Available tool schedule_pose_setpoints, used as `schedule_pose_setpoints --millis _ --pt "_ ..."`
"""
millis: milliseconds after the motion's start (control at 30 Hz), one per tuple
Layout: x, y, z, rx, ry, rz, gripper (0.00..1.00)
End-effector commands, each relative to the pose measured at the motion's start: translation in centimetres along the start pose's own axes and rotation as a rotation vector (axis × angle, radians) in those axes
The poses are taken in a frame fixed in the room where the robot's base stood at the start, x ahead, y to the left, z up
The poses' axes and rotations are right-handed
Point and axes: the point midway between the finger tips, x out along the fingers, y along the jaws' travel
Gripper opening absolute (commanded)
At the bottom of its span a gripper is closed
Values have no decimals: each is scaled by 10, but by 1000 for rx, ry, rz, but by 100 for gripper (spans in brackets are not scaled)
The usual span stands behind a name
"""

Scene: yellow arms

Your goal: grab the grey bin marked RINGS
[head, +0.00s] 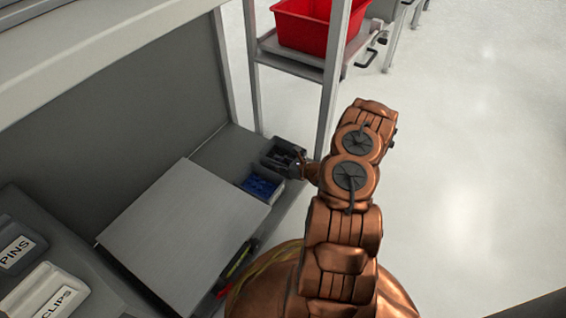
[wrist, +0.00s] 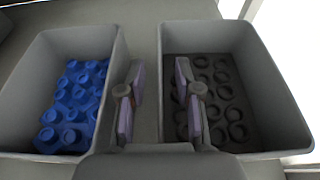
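The grey bin with dark rings (wrist: 270,85) is on the right in the wrist view; no RINGS label shows. In the head view this bin (head: 272,160) stands at the far end of the bench, partly behind my gripper (head: 306,172). In the wrist view my gripper (wrist: 159,95) is open and empty. Its left finger is over the gap beside the neighbouring bin, its right finger over the inside of the rings bin. The rings bin's left wall appears between the fingers. Contact and finger height cannot be told.
A grey bin of blue pieces (wrist: 25,80) stands close left of the rings bin. A grey panel (head: 185,225) lies on the bench. Bins marked PINS (head: 18,245) and CLIPS (head: 55,290) are nearer. A metal post (head: 335,70) rises nearby; a red crate (head: 305,30) sits beyond.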

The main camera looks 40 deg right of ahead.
Motion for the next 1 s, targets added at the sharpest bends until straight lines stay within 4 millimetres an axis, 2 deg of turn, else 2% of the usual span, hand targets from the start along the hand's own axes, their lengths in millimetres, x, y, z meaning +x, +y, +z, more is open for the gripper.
schedule_pose_setpoints --millis 200,533,1000 --pt "0 0 0 0 0 0 33" --pt "0 0 0 0 0 0 0" --pt "0 0 0 0 0 0 0"
